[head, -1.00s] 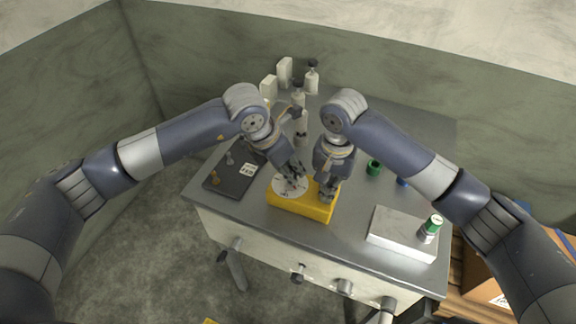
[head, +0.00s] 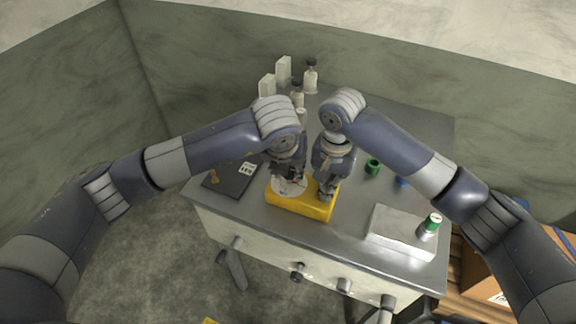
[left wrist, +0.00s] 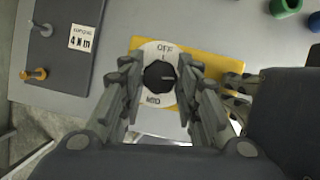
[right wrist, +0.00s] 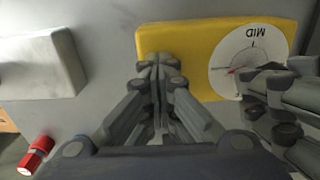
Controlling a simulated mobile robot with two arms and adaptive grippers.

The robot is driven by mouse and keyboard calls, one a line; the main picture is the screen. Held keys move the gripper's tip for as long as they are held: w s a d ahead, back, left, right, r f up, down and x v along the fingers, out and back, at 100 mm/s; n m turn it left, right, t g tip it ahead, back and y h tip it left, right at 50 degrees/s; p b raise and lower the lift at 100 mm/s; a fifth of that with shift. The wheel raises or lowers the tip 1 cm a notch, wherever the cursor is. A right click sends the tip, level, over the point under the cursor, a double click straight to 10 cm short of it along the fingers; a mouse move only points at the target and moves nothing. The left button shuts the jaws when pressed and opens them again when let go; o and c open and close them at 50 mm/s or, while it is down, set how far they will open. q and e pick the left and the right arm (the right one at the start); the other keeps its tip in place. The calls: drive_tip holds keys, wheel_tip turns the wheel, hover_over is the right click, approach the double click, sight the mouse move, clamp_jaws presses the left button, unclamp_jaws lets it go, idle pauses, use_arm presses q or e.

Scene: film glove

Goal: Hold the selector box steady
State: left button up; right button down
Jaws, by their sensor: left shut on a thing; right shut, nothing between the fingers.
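The yellow selector box (head: 300,207) lies near the table's front edge, with a round white dial (right wrist: 244,52) on its top. The left wrist view shows "OFF" and "MID" on the dial and a black knob (left wrist: 159,76) at its centre. My left gripper (left wrist: 160,78) is over the dial, shut on the knob with a finger on either side. My right gripper (right wrist: 157,62) is shut and empty, its fingertips together at the top of the box beside the dial. I cannot tell how firmly they touch it. In the head view the grippers hide part of the box.
A dark mat (head: 222,184) with a label and small pegs lies left of the box. A white block (head: 392,230) and a green-capped bottle (head: 430,225) are to the right. A green ring (head: 373,167) and blue piece (head: 402,182) lie behind. Bottles (head: 310,78) stand at the back.

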use_arm(q)
drive_tip(key=shift+s+f, duration=0.2)
drive_tip(key=shift+f, duration=0.05)
drive_tip(key=o, duration=1.1)
drive_tip(key=shift+r, duration=0.1)
drive_tip(key=shift+w, duration=0.1)
drive_tip(key=shift+s+r, duration=0.2)
drive_tip(key=shift+r, duration=0.3)
drive_tip(key=shift+s+a+r, duration=0.1)
drive_tip(key=shift+s+r, duration=0.8)
drive_tip(key=shift+r, duration=0.05)
drive_tip(key=s, duration=0.3)
drive_tip(key=s+a, duration=0.1)
drive_tip(key=s, duration=0.7)
drive_tip(key=shift+s+a, duration=0.1)
drive_tip(key=shift+a, duration=0.15)
